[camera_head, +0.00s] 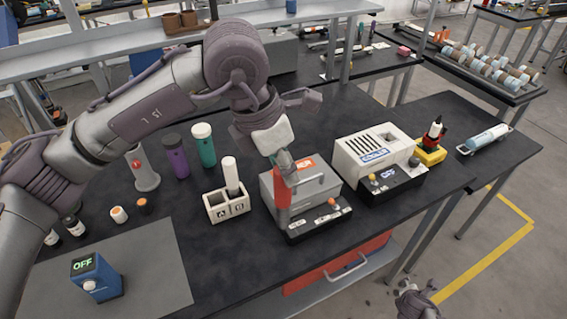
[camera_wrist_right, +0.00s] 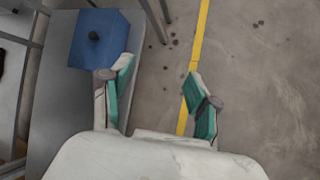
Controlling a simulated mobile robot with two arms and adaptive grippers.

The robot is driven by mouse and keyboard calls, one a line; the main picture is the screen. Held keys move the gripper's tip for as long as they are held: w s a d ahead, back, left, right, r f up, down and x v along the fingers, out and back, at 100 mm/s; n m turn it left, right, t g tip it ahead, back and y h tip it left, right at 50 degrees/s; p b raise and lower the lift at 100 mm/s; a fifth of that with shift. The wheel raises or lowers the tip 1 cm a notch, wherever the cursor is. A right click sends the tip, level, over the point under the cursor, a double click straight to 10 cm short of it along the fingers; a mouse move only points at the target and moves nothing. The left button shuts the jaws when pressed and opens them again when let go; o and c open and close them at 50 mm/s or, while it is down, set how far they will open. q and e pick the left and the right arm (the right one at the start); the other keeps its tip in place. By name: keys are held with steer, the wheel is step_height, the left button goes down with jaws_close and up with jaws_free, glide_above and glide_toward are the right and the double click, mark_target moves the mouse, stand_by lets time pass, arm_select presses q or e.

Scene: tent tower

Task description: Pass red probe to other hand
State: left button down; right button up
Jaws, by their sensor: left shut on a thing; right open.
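The red probe (camera_head: 282,200) is a red cylinder with a grey upper end. It hangs roughly upright in my left gripper (camera_head: 284,160), in front of the left side of the grey heater box. The left gripper is shut on its upper end. From this view I cannot tell whether the probe's lower end touches the heater. My right gripper (camera_head: 418,301) is low at the bottom right of the head view, past the table's front edge. In the right wrist view, the right gripper (camera_wrist_right: 158,88) is open and empty over the floor.
The heater (camera_head: 324,186) and white cooler (camera_head: 372,146) stand right of a white two-slot holder (camera_head: 214,212) with a white cylinder. Purple (camera_head: 176,158) and green (camera_head: 204,148) bottles stand behind. A blue box (camera_wrist_right: 98,40) sits beside the right gripper's view. Free floor lies in front right.

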steer(key=s+a+f+m+g+y, duration=0.1)
steer(key=s+a+f+m, duration=0.25)
steer(key=s+f, duration=0.3)
steer(key=s+a+f+m+g+y, duration=0.2)
steer(key=s+a+f+m, duration=0.1)
steer(key=s+f+m, duration=0.3)
steer(key=s+a+f+m, duration=0.2)
steer(key=s+a+m, duration=0.1)
steer(key=s, duration=0.3)
steer(key=s+a+f+m+g+y, duration=0.1)
steer(key=s+a+f+m, duration=0.1)
steer(key=s+a, duration=0.3)
steer(key=s+a+f+m+g+y, duration=0.1)
steer(key=s+a+f+m, duration=0.1)
steer(key=s, duration=0.7)
steer(key=shift+s+a+f+m, duration=0.15)
steer(key=shift+a+f+m, duration=0.25)
steer(key=shift+a+m, duration=0.5)
